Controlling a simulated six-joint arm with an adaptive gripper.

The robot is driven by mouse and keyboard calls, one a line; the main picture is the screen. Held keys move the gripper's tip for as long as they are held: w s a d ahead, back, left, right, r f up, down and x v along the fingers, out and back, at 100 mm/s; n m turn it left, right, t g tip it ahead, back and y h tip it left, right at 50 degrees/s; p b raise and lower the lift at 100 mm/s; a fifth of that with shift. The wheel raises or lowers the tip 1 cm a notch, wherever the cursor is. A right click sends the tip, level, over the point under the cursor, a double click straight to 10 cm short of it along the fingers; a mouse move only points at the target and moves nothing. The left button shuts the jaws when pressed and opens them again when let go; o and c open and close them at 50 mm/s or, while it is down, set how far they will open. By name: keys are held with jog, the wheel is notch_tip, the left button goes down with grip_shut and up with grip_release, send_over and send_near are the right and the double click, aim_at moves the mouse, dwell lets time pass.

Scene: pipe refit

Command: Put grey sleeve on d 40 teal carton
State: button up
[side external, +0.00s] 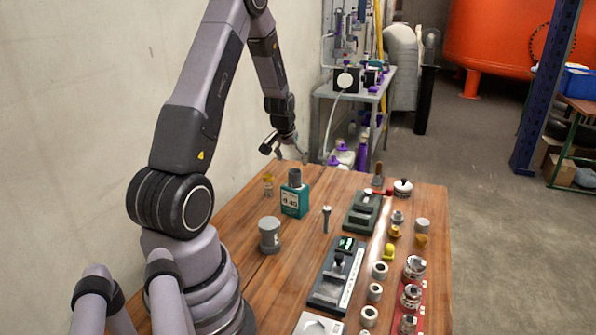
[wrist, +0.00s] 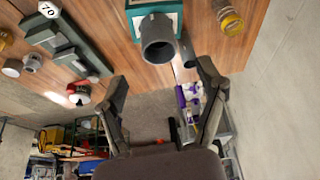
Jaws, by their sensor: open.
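The teal carton (side external: 294,203) stands upright on the wooden table, with a white label that seems to read 40. A grey sleeve (side external: 295,177) stands upright on top of it. In the wrist view the sleeve (wrist: 158,40) shows its open round end, with the teal carton (wrist: 133,22) behind it. My gripper (side external: 284,150) is open and empty, behind and above the carton in the side view. In the wrist view the fingers (wrist: 162,72) are spread, apart from the sleeve.
A grey cylinder (side external: 269,237), a small yellow-topped jar (side external: 268,184) and an upright bolt-like piece (side external: 326,218) stand near the carton. Dark fixtures (side external: 337,275) and several fittings fill the table's right side. A wall (side external: 80,130) runs along the left.

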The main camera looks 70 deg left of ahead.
jog(key=s+d+r+m+t+h, duration=0.1)
jog(key=d+r+m, duration=0.3)
jog(key=d+r, duration=1.4)
jog(key=s+d+r+m+h, duration=0.1)
jog(key=s+d+r+m, duration=0.1)
jog(key=s+d, duration=0.5)
jog(key=s+d+r+m+t+h, duration=0.1)
jog(key=s+d+r+m, duration=0.2)
jog(key=s+d, duration=0.4)
jog(key=shift+s+d, duration=0.25)
jog(key=shift+s, duration=0.95)
jog(key=shift+r, duration=0.1)
